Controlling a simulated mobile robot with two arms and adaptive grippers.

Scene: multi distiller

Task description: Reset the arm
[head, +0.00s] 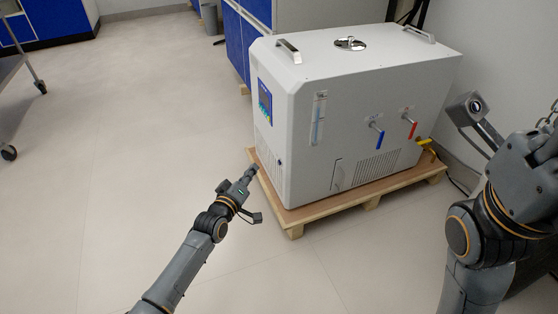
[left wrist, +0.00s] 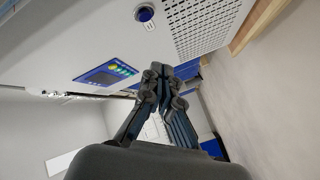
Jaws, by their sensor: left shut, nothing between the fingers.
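My left arm reaches in from the lower left in the head view. Its gripper (head: 251,172) is shut and empty, close to the lower left front corner of the white distiller (head: 340,100). In the left wrist view the shut fingers (left wrist: 162,70) point along the distiller's panel, with a blue control screen (left wrist: 108,74) to their left and a round dark button (left wrist: 145,13) above them. I cannot tell whether the fingertips touch the machine. My right arm is at the right edge of the head view, bent up; its fingers cannot be made out.
The distiller stands on a wooden pallet (head: 300,215). Blue-handled (head: 378,134) and red-handled (head: 411,126) valves stick out of its front. Blue cabinets (head: 240,40) stand behind it. A cart (head: 15,80) is at the far left. The floor (head: 130,130) on the left is clear.

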